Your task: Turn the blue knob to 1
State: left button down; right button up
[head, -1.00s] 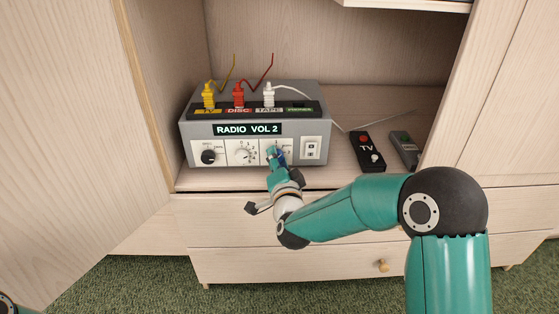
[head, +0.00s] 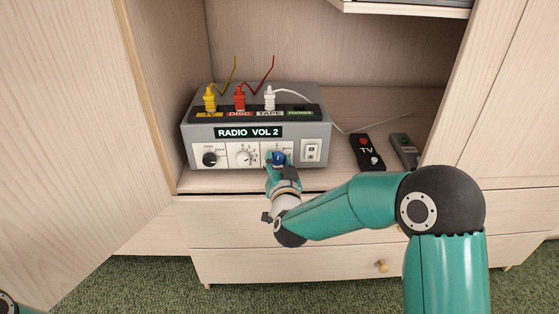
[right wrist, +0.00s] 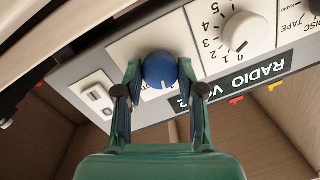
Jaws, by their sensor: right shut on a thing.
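The blue knob (head: 278,157) is on the right part of the white front panel of a grey radio unit (head: 325,130). It shows larger in the right wrist view (right wrist: 160,70), with a short white mark on its edge that points toward the display side. My right gripper (head: 279,165) is shut on the blue knob, one finger on each side, as the right wrist view (right wrist: 160,76) shows. The scale around the blue knob is mostly hidden, so I cannot read its number. The display (head: 248,132) reads RADIO VOL 2. My left gripper is not in view.
Left of the blue knob are a white numbered knob (head: 243,158) and a black knob (head: 209,159); a white rocker switch (head: 311,152) is to its right. Yellow, red and white plugs stand on top. A TV remote (head: 367,152) and a grey remote (head: 405,150) lie on the shelf.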

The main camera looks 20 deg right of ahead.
jog(key=shift+f+n+p, duration=0.15)
jog(key=shift+n+p, duration=0.3)
jog(key=shift+n, duration=0.65)
jog(key=o, duration=1.1)
jog(key=shift+s+a, duration=0.1)
jog(key=shift+s, duration=0.2)
jog(key=v, duration=1.1)
jog(key=shift+s, duration=0.15)
